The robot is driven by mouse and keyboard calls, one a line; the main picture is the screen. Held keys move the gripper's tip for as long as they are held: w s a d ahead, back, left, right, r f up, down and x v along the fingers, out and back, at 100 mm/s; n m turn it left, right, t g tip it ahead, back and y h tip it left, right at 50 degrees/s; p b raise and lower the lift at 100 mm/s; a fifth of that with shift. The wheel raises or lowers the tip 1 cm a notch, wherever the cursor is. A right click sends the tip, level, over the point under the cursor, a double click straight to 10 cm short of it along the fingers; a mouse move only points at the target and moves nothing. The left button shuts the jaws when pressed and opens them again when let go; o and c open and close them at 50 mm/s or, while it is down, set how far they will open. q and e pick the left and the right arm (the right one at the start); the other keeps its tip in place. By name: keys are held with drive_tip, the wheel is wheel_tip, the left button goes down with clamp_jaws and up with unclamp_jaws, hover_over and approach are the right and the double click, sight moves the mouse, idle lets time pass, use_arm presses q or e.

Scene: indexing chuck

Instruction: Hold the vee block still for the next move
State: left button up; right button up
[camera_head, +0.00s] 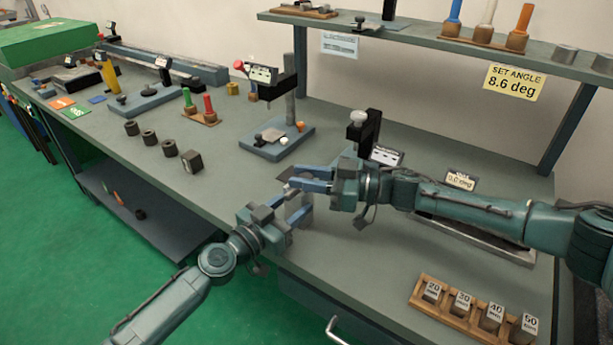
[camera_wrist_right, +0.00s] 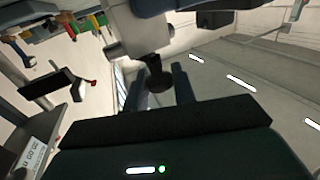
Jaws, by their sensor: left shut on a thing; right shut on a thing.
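My left gripper (camera_head: 300,207) is shut near the table's front edge, just below my right gripper. What it holds is hidden by its own fingers. My right gripper (camera_head: 308,180) has its blue fingers pointing left. In the right wrist view, a dark rounded piece (camera_wrist_right: 158,75) sits between its blue fingers (camera_wrist_right: 162,92), below a pale grey block-like part (camera_wrist_right: 143,32). The two grippers are close together; I cannot tell if they share one thing. I cannot clearly make out the vee block; the fingers cover what is held.
A blue-grey stand (camera_head: 275,140) with an upright post is behind the grippers. A dark block (camera_head: 191,161) and several dark rings lie to the left. A wooden rack (camera_head: 470,312) of marked blocks is front right. A sign (camera_head: 514,83) reads 8.6 deg.

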use_arm(q)
drive_tip(key=shift+s+f, duration=0.1)
drive_tip(key=shift+f, duration=0.25)
use_arm(e)
drive_tip(key=shift+s+a+n+g+y, duration=0.1)
drive_tip(key=shift+n+g+y, duration=0.05)
drive_tip(key=shift+n+g, duration=0.95)
drive_tip(key=shift+a+n+g+y, duration=0.15)
drive_tip(key=shift+n+g, duration=0.55)
drive_tip(key=shift+g, duration=0.8)
drive_tip(key=shift+d+g, duration=0.1)
drive_tip(key=shift+g, duration=0.4)
drive_tip(key=o, duration=0.9)
drive_tip(key=shift+o, duration=0.2)
drive_tip(key=shift+d, duration=0.1)
drive_tip(key=d, duration=0.7)
drive_tip(key=shift+w+d, duration=0.2)
